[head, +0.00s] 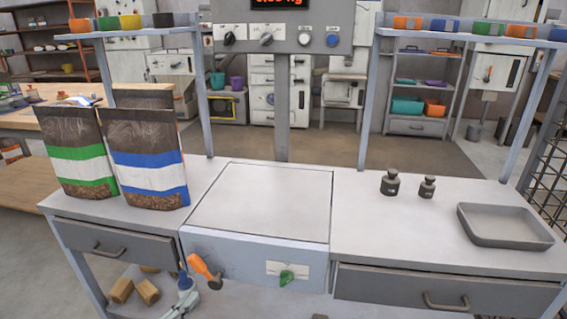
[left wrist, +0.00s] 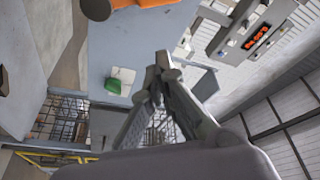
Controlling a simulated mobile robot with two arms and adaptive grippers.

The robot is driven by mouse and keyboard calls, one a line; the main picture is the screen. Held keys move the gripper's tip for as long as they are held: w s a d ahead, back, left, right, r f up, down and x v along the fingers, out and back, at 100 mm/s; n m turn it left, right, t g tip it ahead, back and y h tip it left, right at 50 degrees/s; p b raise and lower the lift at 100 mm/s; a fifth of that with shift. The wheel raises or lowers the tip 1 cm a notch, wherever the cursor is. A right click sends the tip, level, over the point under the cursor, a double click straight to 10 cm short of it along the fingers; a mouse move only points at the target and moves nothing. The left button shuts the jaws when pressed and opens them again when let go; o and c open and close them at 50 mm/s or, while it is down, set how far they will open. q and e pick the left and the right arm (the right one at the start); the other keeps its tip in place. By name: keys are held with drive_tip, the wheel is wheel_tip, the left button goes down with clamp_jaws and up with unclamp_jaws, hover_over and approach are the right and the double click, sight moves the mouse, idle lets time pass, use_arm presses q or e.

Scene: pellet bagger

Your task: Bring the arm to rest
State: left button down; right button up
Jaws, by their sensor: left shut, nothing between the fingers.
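My left gripper (head: 184,278) is low in the head view, in front of the bench's front face and just left of the orange lever (head: 200,267). It shows small there. In the left wrist view its fingers (left wrist: 162,62) meet at the tips with nothing between them. The orange lever shows at the top edge of that view (left wrist: 145,3). The green knob (head: 287,277) on its pale plate is right of the lever; it also shows in the left wrist view (left wrist: 113,86). My right gripper is in neither view.
Two pellet bags, green-striped (head: 80,155) and blue-striped (head: 148,170), stand on the bench's left. A bare square plate (head: 262,200) is in the middle. Two dark weights (head: 390,183) (head: 427,187) and a grey tray (head: 505,227) are on the right. Drawer handles (head: 110,249) stick out in front.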

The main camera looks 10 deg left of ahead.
use_arm(q)
drive_tip(key=s+d+f+n+g+y, duration=0.3)
drive_tip(key=s+f+n+g, duration=0.35)
drive_tip(key=f, duration=0.45)
drive_tip(key=s+d+f+n+g+y, duration=0.3)
drive_tip(key=s+f+n+g, duration=0.3)
drive_tip(key=f, duration=0.5)
drive_tip(key=s+f+g+p, duration=0.2)
drive_tip(key=s+f+p, duration=0.2)
drive_tip(key=s+p, duration=0.5)
drive_tip(key=s+f+g+p, duration=0.3)
drive_tip(key=s+p, duration=0.6)
drive_tip(key=s, duration=1)
wheel_tip(320, 180, down, 2)
drive_tip(key=shift+s+a+f, duration=0.15)
drive_tip(key=shift+s+a, duration=0.05)
drive_tip(key=shift+s, duration=0.15)
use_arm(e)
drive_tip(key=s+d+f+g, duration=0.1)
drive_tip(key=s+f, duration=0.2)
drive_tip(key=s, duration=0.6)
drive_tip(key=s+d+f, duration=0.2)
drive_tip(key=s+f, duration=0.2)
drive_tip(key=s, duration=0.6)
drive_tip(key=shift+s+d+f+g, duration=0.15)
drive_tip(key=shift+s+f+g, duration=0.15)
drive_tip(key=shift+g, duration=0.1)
